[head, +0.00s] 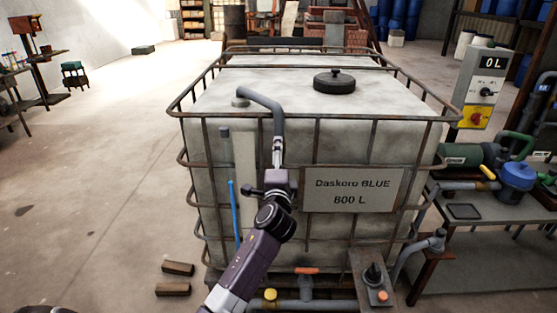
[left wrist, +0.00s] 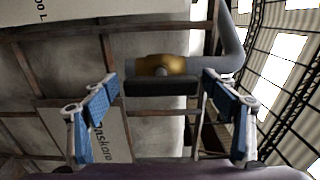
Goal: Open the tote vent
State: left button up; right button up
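The tote (head: 225,185) is a pale tank in a rusty cage, with a label plate (head: 352,190) reading "Daskoro BLUE 800 L". A grey vent pipe (head: 262,97) rises from its top and bends down over the front edge. In the left wrist view, a brass valve body (left wrist: 160,65) sits on the grey pipe (left wrist: 231,45), with a black bar handle (left wrist: 162,88) across it. My left gripper (head: 277,146) is at the pipe's lower end. Its blue-padded fingers (left wrist: 161,92) are open on either side of the handle, with visible gaps. My right gripper is not in view.
A black lid (head: 334,81) is on the tote's top. A blue tube (head: 234,210) runs up the front. At right are a control box (head: 483,88) reading "0 L" and a bench with a pump (head: 470,156). Bricks (head: 173,289) lie on the floor at left.

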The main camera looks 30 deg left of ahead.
pick_arm(q)
jog(key=shift+s+d, duration=0.1)
jog(key=shift+s, duration=0.1)
jog(key=v, duration=1.1)
jog(key=shift+s, duration=0.3)
jog(key=shift+d+f, duration=0.1)
jog(key=d+f+g+h, duration=0.1)
jog(key=d+f+h, duration=0.15)
jog(key=f, duration=0.85)
jog(key=d+f+g+h, duration=0.2)
jog(key=d+f, duration=0.1)
jog(key=f, duration=0.9)
jog(key=s+d+f+n+g+h, duration=0.15)
jog(key=s+f, duration=0.35)
jog(key=f, duration=0.6)
jog(key=s+d+f+g+h, duration=0.1)
jog(key=s+d+f+g, duration=0.3)
jog(key=f, duration=0.7)
jog(key=s+d+f+n+g+h, duration=0.15)
jog(key=s+f+n, duration=0.25)
jog(key=s+f, duration=1.4)
jog(key=s+f+n+g, duration=0.1)
jog(key=s+f+g, duration=0.1)
jog(key=s, duration=0.9)
jog(key=s+f+n+g+h, duration=0.1)
jog(key=s+f+n+g, duration=0.1)
jog(key=s, duration=1)
jog(key=shift+s+a+f, duration=0.2)
jog(key=shift+f, duration=0.25)
